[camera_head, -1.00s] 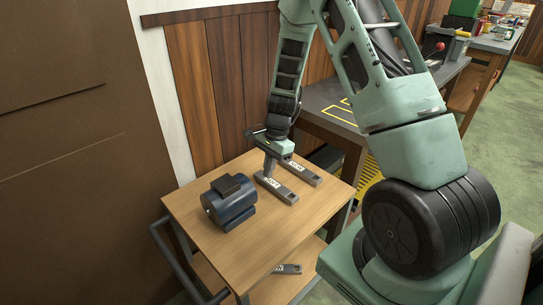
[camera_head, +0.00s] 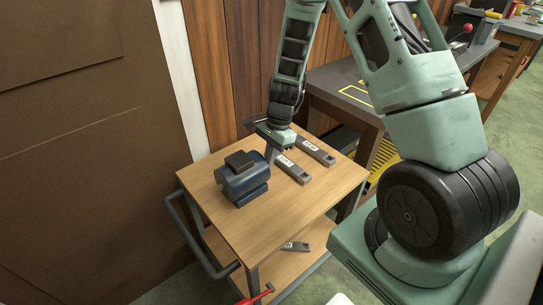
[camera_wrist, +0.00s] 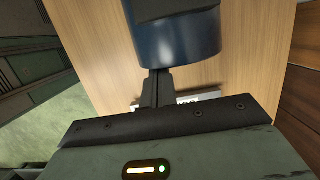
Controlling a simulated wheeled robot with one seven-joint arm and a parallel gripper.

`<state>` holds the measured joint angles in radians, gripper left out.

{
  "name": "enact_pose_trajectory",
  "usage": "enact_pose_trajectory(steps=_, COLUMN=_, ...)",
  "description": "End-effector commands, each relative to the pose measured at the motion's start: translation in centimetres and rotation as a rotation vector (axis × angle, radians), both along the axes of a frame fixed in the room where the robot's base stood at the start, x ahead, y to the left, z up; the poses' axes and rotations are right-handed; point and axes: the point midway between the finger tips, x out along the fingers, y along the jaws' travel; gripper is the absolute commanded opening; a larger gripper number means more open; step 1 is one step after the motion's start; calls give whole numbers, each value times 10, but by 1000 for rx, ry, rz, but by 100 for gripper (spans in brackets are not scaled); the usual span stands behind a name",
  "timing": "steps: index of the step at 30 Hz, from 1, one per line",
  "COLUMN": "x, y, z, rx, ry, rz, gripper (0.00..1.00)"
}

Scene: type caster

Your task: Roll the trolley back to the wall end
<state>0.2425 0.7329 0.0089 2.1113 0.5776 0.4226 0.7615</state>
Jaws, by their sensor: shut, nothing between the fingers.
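The trolley (camera_head: 290,215) has a wooden top, a lower wooden shelf and a dark push handle (camera_head: 195,240) along its left side. It stands close to the wood-panelled wall. A dark blue motor (camera_head: 241,180) and two grey labelled bars, one nearer (camera_head: 294,169) and one farther (camera_head: 317,152), lie on its top. My gripper (camera_head: 271,157) points down at the trolley top, between the motor and the nearer bar. In the wrist view its shut fingers (camera_wrist: 156,88) are just beside the motor (camera_wrist: 178,40), with nothing held. Whether they touch the motor or top is unclear.
A dark workbench (camera_head: 350,95) with yellow markings stands right of the trolley along the wall. A brown panel (camera_head: 80,150) fills the left. Another grey bar (camera_head: 295,246) lies on the lower shelf. A red object (camera_head: 256,297) shows at the bottom edge. Green floor (camera_head: 510,140) is open at right.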

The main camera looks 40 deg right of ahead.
Motion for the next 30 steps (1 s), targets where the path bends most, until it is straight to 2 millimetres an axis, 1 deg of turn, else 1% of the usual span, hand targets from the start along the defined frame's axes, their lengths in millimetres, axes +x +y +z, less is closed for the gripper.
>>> enact_pose_trajectory(steps=1, x=-1, y=10, z=1, rx=7, ry=4, rz=7, gripper=0)
enact_pose_trajectory(steps=5, x=-2, y=33, z=2, rx=10, ry=5, rz=14, gripper=0)
enact_pose_trajectory(steps=8, x=-3, y=57, z=2, rx=12, ry=6, rz=16, gripper=0)
enact_pose_trajectory(steps=17, x=-6, y=138, z=4, rx=8, ry=5, rz=14, gripper=0)
enact_pose_trajectory(steps=30, x=-11, y=261, z=6, rx=7, ry=4, rz=13, gripper=0)
